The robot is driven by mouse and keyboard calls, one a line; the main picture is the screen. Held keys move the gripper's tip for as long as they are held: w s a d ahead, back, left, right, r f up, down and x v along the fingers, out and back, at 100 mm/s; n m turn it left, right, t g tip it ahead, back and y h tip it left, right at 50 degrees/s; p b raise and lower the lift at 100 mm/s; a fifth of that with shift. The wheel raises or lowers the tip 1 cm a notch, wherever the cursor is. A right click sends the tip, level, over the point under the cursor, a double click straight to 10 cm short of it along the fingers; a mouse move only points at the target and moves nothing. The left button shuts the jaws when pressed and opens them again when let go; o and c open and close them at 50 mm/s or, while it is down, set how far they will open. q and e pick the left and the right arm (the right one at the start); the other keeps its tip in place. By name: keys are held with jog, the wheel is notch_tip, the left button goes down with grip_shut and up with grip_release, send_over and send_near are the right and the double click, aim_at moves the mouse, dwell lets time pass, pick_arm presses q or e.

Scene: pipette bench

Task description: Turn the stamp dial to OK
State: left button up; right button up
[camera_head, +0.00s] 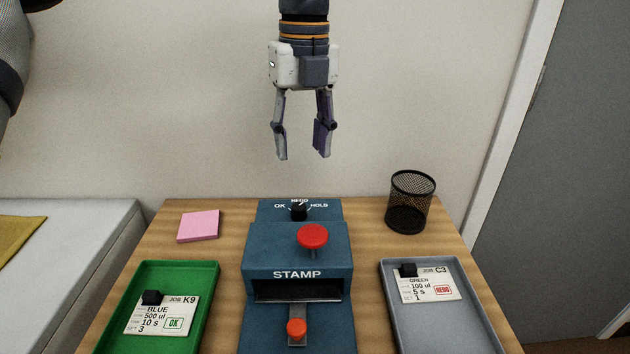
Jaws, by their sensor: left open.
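The blue stamp machine (262,250) stands in the middle of the wooden table. Its small black dial (299,211) is on the top panel at the back, with OK on the left, REDO at the top and HOLD on the right. The dial's pointer seems to be toward REDO, but it is small and hard to read. My left gripper (302,156) hangs above and behind the dial, fingers down, open and empty, apart from the machine. My right gripper is not in view.
A red knob (313,236) and an orange-red knob (296,328) are on the machine. A green tray (207,310) and a grey tray (452,328) hold cards on either side. A pink pad (198,225) and a black mesh cup (410,203) stand behind.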

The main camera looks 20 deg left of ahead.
aim_at(299, 206)
pick_arm(q)
jog(key=f, duration=0.7)
jog(key=s+f, duration=0.1)
jog(key=f, duration=0.3)
jog(key=shift+a, duration=0.2)
jog(key=shift+c, duration=0.4)
grip_shut()
